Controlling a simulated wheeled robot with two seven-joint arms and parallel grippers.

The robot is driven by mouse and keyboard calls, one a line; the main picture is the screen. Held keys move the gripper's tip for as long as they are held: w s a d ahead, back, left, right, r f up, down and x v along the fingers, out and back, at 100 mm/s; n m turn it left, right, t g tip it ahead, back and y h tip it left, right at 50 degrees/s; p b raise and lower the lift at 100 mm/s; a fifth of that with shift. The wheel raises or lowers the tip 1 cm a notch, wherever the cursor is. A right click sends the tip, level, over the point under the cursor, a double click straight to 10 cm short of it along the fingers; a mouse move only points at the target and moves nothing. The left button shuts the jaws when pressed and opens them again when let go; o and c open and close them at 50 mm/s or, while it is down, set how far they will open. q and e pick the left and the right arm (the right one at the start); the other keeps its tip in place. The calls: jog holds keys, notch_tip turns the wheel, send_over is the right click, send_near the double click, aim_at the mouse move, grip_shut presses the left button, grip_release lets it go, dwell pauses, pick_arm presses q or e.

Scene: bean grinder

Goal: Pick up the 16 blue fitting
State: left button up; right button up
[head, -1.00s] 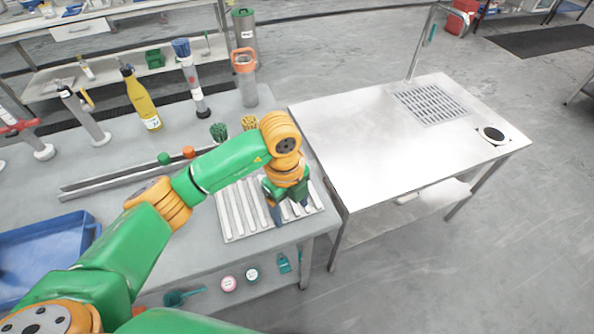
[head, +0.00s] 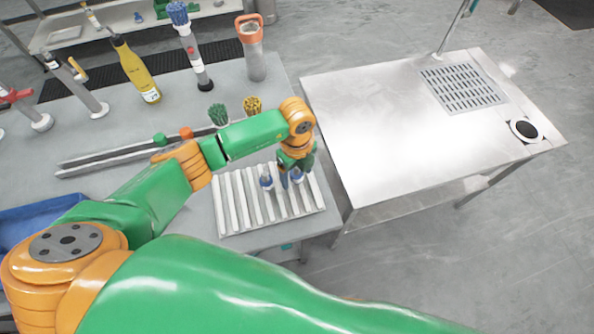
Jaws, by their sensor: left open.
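Small blue-and-white pieces, likely blue fittings, show at the ribbed metal tray (head: 228,205): one left of my left gripper's fingers (head: 266,181) and one to the right (head: 298,177). I cannot read any size mark, so I cannot tell which is the 16. My left gripper (head: 284,180) is open and points down over the tray's upper right part. Its wrist and fingers partly hide the pieces. I cannot tell whether a finger touches either one. My right gripper is not in view.
Green (head: 218,113) and yellow (head: 252,105) bristly items stand behind the tray.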

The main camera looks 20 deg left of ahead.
pick_arm(q)
jog(key=shift+s+r, duration=0.1)
jog(key=shift+s, duration=0.05)
jog(key=c, duration=1.2)
grip_shut()
jog(key=shift+r, duration=0.1)
